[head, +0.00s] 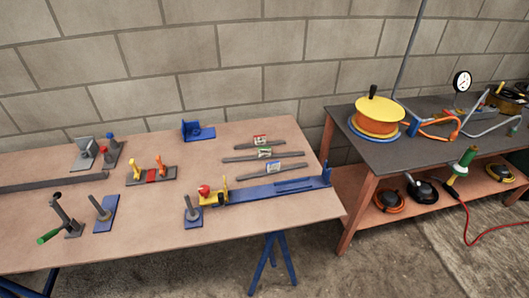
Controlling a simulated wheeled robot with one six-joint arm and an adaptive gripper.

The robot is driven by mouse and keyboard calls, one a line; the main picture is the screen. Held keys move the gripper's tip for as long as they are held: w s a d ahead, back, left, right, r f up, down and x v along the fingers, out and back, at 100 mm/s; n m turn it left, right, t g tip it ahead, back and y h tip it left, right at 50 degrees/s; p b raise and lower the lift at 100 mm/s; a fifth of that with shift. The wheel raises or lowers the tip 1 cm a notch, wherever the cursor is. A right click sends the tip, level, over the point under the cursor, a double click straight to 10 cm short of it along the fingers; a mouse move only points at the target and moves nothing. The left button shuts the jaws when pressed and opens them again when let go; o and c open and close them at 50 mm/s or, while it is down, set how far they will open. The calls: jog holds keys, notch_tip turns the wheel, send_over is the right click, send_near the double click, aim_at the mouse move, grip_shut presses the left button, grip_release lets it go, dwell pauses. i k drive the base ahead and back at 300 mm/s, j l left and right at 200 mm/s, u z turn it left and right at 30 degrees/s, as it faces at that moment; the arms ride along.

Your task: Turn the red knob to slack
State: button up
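A round red knob (204,190) sits on top of a yellow block (212,198) at the left end of a long blue rail (275,190), near the right front of the wooden table. Any pointer or marking for slack is too small to read. My gripper is not in view, and nothing touches the knob.
A blue plate with a grey post (192,211) stands just left of the knob. Several flat bars (262,155) lie behind the rail. A dark bench (400,150) stands at the right. The table's front middle is clear.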

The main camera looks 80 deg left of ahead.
aim_at(204, 190)
jog(key=u, duration=2.2)
jog(key=k+z, duration=0.4)
jog(key=k+l+z, duration=0.1)
jog(key=z, duration=0.35)
jog(key=k, duration=0.1)
